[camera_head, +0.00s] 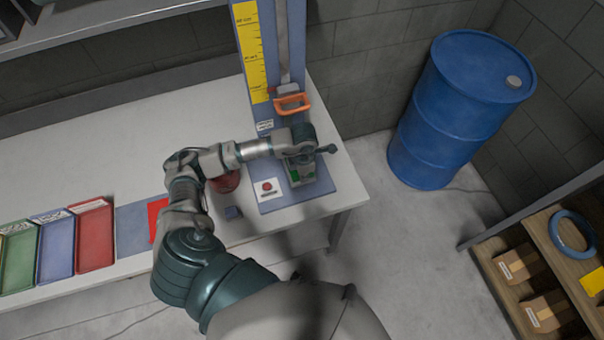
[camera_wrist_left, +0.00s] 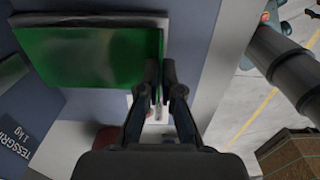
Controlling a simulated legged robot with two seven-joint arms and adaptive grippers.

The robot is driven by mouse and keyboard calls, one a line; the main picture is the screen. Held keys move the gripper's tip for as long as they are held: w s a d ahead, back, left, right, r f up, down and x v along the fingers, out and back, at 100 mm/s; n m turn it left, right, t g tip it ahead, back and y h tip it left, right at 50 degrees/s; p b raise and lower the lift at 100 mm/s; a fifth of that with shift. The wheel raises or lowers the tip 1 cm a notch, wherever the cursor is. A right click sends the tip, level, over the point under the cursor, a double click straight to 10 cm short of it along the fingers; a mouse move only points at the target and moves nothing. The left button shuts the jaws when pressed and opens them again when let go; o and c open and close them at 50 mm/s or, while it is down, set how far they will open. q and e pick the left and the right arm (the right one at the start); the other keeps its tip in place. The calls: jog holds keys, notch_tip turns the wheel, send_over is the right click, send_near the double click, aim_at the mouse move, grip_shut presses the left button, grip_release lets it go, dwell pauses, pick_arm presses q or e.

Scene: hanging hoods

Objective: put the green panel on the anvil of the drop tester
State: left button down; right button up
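The green panel (camera_wrist_left: 85,55) fills the upper left of the left wrist view, its green face towards the camera. In the head view a small part of it (camera_head: 294,176) shows over the grey anvil block (camera_head: 304,180) of the drop tester (camera_head: 264,60); whether it rests there is unclear. My left gripper (camera_wrist_left: 161,75) is at the panel's right edge. Its fingers are close together, one overlapping the green face, the other just past the edge. Whether they pinch the panel cannot be told. In the head view my left gripper (camera_head: 305,158) is over the anvil. My right gripper is not seen.
An orange handle (camera_head: 292,103) sits on the tester's post above the anvil. A red button card (camera_head: 268,188) lies on the base, left of the anvil. Coloured trays (camera_head: 94,236) stand at the table's left. A blue drum (camera_head: 455,110) and a shelf (camera_head: 550,260) stand right, beyond open floor.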

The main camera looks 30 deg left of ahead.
pick_arm(q)
jog(key=shift+f, duration=0.25)
jog(key=shift+a+f+b, duration=0.15)
jog(key=shift+f+b, duration=0.05)
jog(key=shift+b, duration=0.15)
jog(key=c, duration=1.2)
grip_release()
jog(key=shift+a, duration=0.15)
jog(key=shift+c, duration=0.2)
jog(key=shift+d, duration=0.2)
jog(key=shift+r, duration=0.35)
notch_tip(320, 180, up, 11)
